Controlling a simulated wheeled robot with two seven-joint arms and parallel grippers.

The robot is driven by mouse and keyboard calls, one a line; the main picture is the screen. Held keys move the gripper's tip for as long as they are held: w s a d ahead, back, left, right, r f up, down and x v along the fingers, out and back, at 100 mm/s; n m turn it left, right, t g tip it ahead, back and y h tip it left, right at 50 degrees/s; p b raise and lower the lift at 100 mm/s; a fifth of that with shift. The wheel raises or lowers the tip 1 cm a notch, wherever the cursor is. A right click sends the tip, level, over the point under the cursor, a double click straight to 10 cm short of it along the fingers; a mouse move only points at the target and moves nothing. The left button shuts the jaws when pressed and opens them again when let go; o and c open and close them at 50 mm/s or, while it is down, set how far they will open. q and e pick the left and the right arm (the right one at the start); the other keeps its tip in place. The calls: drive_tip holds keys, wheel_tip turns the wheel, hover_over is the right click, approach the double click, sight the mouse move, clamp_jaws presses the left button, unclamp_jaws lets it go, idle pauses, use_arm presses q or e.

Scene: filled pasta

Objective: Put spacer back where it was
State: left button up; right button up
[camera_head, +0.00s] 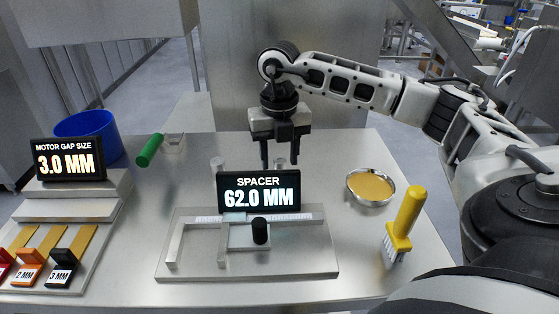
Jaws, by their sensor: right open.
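The display reading "SPACER 62.0 MM" (258,191) stands at the back of a grey plate (305,262) that carries a caliper-like sliding gauge (222,245) with a black knob (260,230). Two small pale cylindrical pieces, a left one (216,162) and a right one (280,162), show behind the display, their lower parts hidden. I cannot tell which piece is the spacer. My right gripper (278,156) points down behind the display, open, with its fingertips around or just in front of the right pale piece. Contact cannot be told. My left gripper is out of view.
At left are a blue bin (86,132), a "MOTOR GAP SIZE 3.0 MM" display (69,160) and gauges with red, orange and black handles (62,268). A green-handled tool (150,150) lies behind. A bowl of yellow contents (370,186) and a yellow brush (403,222) are at right.

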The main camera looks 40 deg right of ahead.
sight(279, 160)
wheel_tip(279, 160, up, 10)
drive_tip(key=shift+r, duration=0.15)
idle(0.6)
